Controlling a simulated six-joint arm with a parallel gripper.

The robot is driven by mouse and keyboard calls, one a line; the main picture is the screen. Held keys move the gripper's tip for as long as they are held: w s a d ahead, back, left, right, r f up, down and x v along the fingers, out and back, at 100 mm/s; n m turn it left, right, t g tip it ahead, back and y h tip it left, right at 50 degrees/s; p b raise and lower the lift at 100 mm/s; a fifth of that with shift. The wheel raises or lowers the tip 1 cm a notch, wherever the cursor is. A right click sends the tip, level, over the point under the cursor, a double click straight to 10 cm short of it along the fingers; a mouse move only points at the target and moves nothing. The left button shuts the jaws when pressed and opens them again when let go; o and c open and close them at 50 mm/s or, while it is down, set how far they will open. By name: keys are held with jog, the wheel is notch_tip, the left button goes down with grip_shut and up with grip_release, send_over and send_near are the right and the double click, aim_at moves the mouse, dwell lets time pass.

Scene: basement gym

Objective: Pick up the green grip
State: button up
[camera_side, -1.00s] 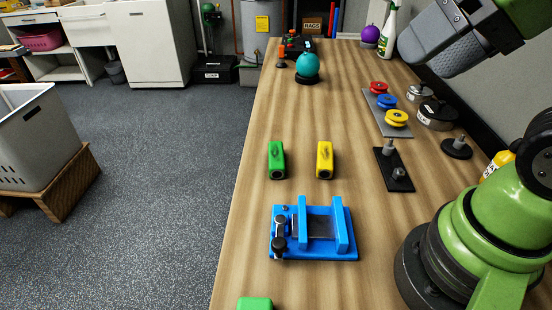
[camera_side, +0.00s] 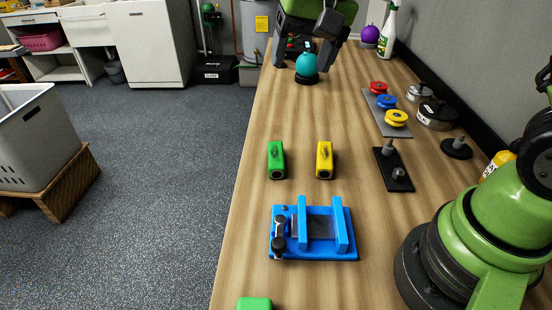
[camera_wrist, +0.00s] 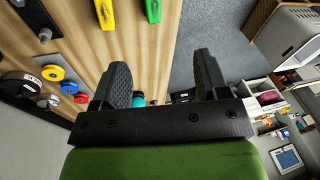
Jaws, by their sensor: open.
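A green grip (camera_side: 276,160), a block with a round dark hole in its near end, lies on the wooden bench left of a similar yellow grip (camera_side: 324,160). In the wrist view, the green grip (camera_wrist: 153,10) is at the top edge beside the yellow grip (camera_wrist: 105,12). Another green piece (camera_side: 254,303) is cut off at the side view's bottom edge. My gripper (camera_side: 303,52) is open at the far end of the bench, well beyond both grips, by a teal ball (camera_side: 306,65). In the wrist view nothing shows held between the fingers (camera_wrist: 163,78).
A blue fixture (camera_side: 346,252) stands nearer than the grips. On the right are a plate with red, blue and yellow discs (camera_side: 379,115), a black plate with posts (camera_side: 394,170) and dark round weights (camera_side: 437,114). The bench between ball and grips is clear.

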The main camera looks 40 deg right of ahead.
jog(key=m+g, duration=0.1)
jog(key=g, duration=0.1)
send_over(276, 155)
jog(key=s, duration=0.1)
notch_tip(276, 155, down, 10)
jog(key=shift+g+h, duration=0.4)
jog(key=shift+h, duration=0.1)
jog(key=f, duration=0.6)
jog(key=w+f, duration=0.1)
jog(key=f, duration=0.3)
jog(key=shift+a, duration=0.4)
jog(key=f, duration=0.5)
jog(key=shift+d+f, duration=0.3)
jog(key=shift+d, duration=0.1)
jog(key=c, duration=1)
